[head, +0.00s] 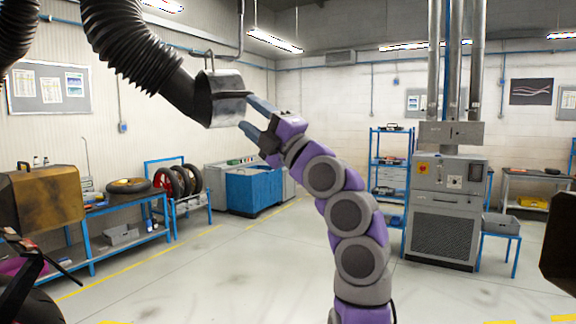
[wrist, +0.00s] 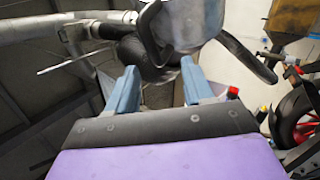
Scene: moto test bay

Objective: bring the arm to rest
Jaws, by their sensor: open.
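My arm is raised in the middle of the head view, its purple and grey links bent up and to the left. My gripper (head: 247,112) is open, with its two blue fingers apart and nothing seen held between them. It points at the metal nozzle (head: 222,97) on the end of a black hanging hose (head: 135,45). The fingertips are close beside the nozzle's right edge; I cannot tell whether they touch. In the wrist view my gripper (wrist: 158,72) shows both fingers spread, with the nozzle (wrist: 182,25) just beyond them.
A blue workbench (head: 150,197) and a tire rack (head: 185,182) stand at the left. A blue cabinet (head: 255,188) is behind my arm. A grey machine (head: 446,212) with tall pipes stands at the right. Dark and brown motorcycle parts edge the near left. The middle floor is clear.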

